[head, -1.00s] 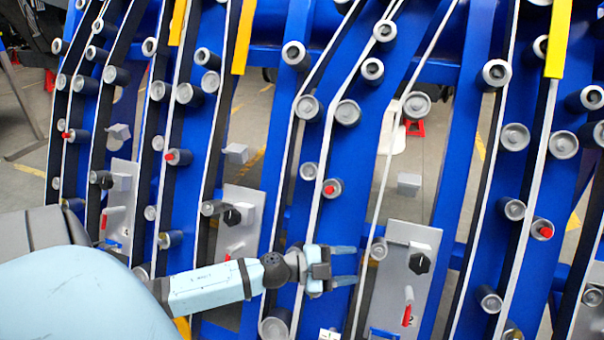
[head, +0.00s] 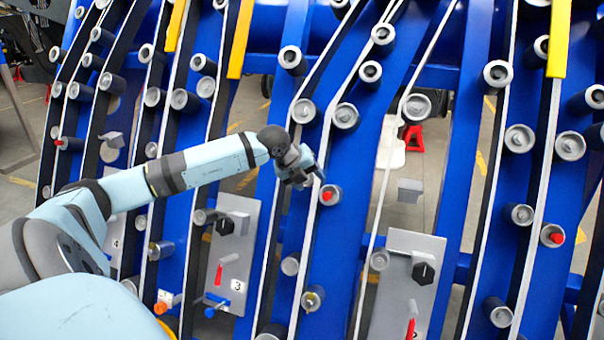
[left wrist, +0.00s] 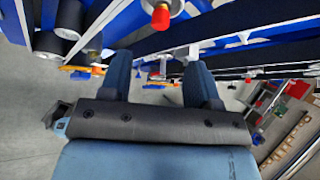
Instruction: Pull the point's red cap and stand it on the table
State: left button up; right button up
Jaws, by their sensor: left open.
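A red cap (head: 327,196) sits on the end of a grey roller point on the blue chassis, near the middle of the head view. My left gripper (head: 318,174) is just up and left of it, partly seen from the side. In the left wrist view a red cap (left wrist: 161,17) on its point shows at the top edge, beyond the fingertips. My left gripper (left wrist: 158,66) is open there, with nothing between its fingers. I cannot tell whether a finger touches the point. No table can be made out with certainty. My right gripper is out of view.
Other red caps sit on rollers, one at the right (head: 556,238). Grey panels with black knobs (head: 422,272) and red handles (head: 411,328) are mounted low on the chassis. Many rollers and white strips crowd the blue beams. A red stand (head: 414,138) is on the floor behind.

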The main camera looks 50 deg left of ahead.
aim_at(326, 195)
pick_arm(q)
jog(key=x, duration=1)
jog(key=shift+b, duration=0.4)
jog(key=shift+s+d+r, duration=0.1)
jog(key=c, duration=1)
